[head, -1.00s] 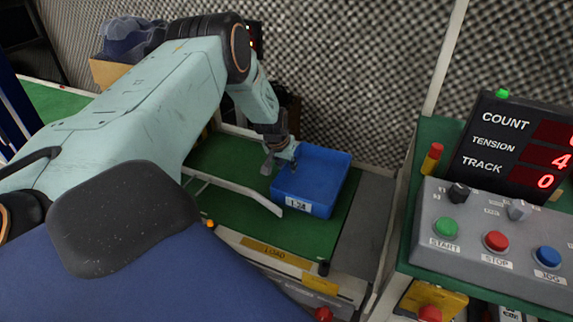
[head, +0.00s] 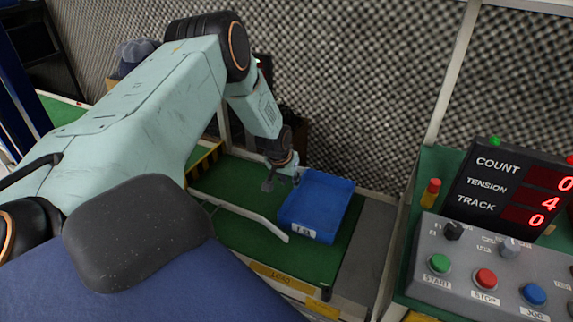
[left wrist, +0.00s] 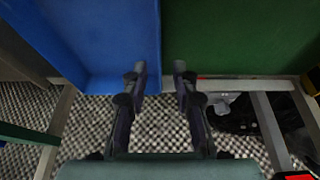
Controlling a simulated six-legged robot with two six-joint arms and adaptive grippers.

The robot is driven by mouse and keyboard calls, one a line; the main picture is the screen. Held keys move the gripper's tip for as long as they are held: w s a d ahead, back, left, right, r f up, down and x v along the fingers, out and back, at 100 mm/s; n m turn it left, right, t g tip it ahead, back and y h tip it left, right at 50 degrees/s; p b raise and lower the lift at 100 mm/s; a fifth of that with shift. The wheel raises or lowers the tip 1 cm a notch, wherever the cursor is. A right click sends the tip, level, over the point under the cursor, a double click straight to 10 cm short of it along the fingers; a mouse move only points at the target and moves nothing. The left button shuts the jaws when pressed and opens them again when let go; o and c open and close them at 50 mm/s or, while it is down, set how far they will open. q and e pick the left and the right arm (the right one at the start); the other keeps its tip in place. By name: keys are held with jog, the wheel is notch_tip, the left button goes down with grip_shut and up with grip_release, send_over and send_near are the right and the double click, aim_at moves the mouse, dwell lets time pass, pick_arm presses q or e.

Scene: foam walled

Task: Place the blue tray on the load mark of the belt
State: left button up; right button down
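The blue tray (head: 316,204) with a white label on its near side sits flat on the green belt (head: 240,225), near the belt's right end. A yellow LOAD label (head: 284,280) is on the belt's front edge, to the tray's lower left. No separate mark shows on the belt surface. My left gripper (head: 283,180) is at the tray's far left corner, fingers spread. In the left wrist view its fingers (left wrist: 160,75) are apart, one over the tray (left wrist: 110,45), the other over the belt (left wrist: 235,40); contact cannot be told. My right gripper is out of view.
A pale guide rail (head: 245,214) runs along the belt left of the tray. A control panel (head: 490,270) with buttons and a red-digit display (head: 510,190) stand at the right. A foam wall (head: 350,90) rises behind the belt.

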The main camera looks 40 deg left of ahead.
pick_arm(q)
jog(key=shift+a+p+v, duration=0.2)
jog(key=shift+p+v, duration=1.95)
jog(key=shift+p, duration=0.1)
jog(key=s+d+f+m+g+h, duration=0.1)
jog(key=s+d+f, duration=0.2)
jog(key=s+d, duration=0.55)
jog(key=s+d+f+m+g+h, duration=0.1)
jog(key=s+d+f, duration=0.3)
jog(key=d, duration=0.7)
jog(key=s+d+r, duration=0.1)
jog(key=s+d, duration=0.1)
jog(key=s, duration=0.6)
jog(key=s+d+r+g, duration=0.1)
jog(key=s+d+r, duration=0.1)
jog(key=s, duration=0.5)
jog(key=s+d+r+m+g, duration=0.1)
jog(key=s+d, duration=0.1)
jog(key=s, duration=0.6)
jog(key=shift+s+d+r+y+p, duration=0.25)
jog(key=shift+s+d+y+p, duration=0.05)
jog(key=shift+y+p, duration=0.1)
